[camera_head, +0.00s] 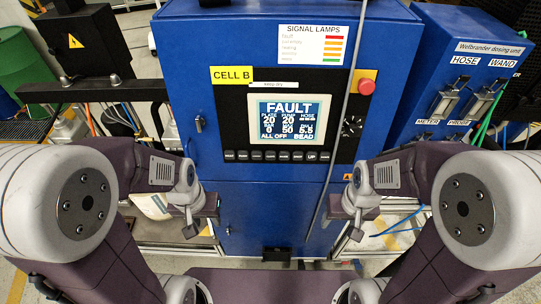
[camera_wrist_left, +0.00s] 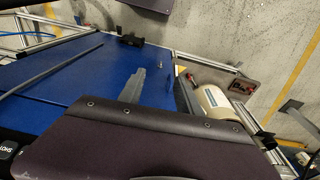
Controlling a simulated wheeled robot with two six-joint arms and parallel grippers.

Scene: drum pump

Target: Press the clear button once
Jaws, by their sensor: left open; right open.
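The blue cabinet (camera_head: 260,205) carries a black control panel with a lit screen (camera_head: 289,119) reading FAULT and ALL OFF. Below the screen is a row of small dark buttons (camera_head: 277,156). Their labels are too small to read surely, so I cannot tell which one is clear. My left gripper (camera_head: 190,228) is open and empty, low and left of the panel, apart from the buttons. My right gripper (camera_head: 356,230) is open and empty, low and right of the panel. In the left wrist view, a grey finger (camera_wrist_left: 132,86) shows in front of the blue cabinet side (camera_wrist_left: 60,85).
A red emergency knob (camera_head: 366,87) and a black dial (camera_head: 352,126) sit right of the screen. A grey cable (camera_head: 342,150) hangs down the cabinet's right side. A dosing unit (camera_head: 450,70) stands at right. A white drum-like container (camera_wrist_left: 222,108) shows in the left wrist view.

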